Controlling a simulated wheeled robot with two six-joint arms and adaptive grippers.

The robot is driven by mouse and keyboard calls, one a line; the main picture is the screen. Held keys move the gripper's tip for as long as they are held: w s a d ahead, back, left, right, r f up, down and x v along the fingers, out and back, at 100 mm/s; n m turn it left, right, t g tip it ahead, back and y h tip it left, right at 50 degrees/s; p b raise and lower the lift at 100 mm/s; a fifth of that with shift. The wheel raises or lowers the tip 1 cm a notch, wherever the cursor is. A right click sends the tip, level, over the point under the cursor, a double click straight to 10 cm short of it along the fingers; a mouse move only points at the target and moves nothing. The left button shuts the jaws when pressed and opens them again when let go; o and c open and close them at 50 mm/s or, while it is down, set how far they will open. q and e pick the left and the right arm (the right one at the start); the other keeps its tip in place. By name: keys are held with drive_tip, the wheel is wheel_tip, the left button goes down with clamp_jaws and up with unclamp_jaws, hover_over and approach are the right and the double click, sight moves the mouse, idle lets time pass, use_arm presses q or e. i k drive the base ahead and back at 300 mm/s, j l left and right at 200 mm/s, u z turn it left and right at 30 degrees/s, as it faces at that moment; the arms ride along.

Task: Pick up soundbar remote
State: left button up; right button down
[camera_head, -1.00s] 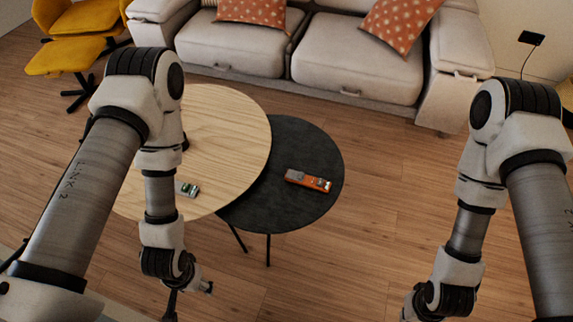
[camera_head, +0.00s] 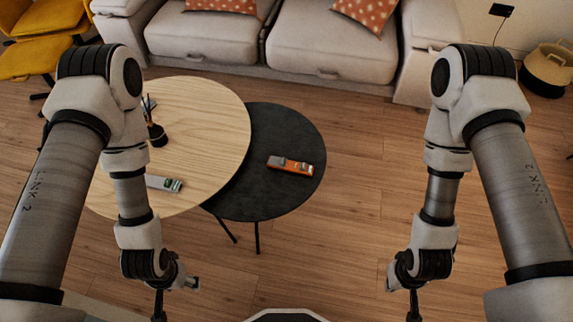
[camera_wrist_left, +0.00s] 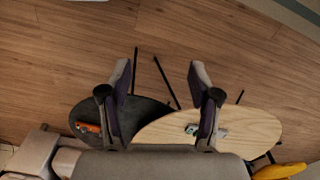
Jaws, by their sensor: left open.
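Two slim remote-like objects lie flat; I cannot tell for sure which is the soundbar remote. An orange one with grey parts (camera_head: 290,165) lies on the black round table (camera_head: 262,203); it also shows in the left wrist view (camera_wrist_left: 88,128). A light grey one with a green part (camera_head: 165,183) lies on the wooden round table (camera_head: 200,120), close to my left arm. My left gripper (camera_wrist_left: 160,82) is open and empty, its fingers apart in the left wrist view, short of both tables. My right gripper (camera_head: 413,306) is at the bottom edge, partly cut off.
A dark holder (camera_head: 156,134) stands on the wooden table, partly behind my left arm. A light sofa (camera_head: 340,50) stands behind the tables, yellow seating (camera_head: 30,50) at back left, a basket (camera_head: 545,70) at back right.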

sight(292, 167)
drive_tip(key=i+l, duration=0.15)
drive_tip(key=l, duration=0.2)
drive_tip(key=i+l+u, duration=0.1)
drive_tip(key=l, duration=0.3)
drive_tip(key=i+l, duration=0.2)
drive_tip(key=l, duration=0.2)
drive_tip(key=i+l+u, duration=0.15)
drive_tip(key=l, duration=0.2)
drive_tip(key=i+l, duration=0.1)
drive_tip(key=l, duration=0.3)
drive_tip(key=i+l+u, duration=0.1)
drive_tip(key=l, duration=0.3)
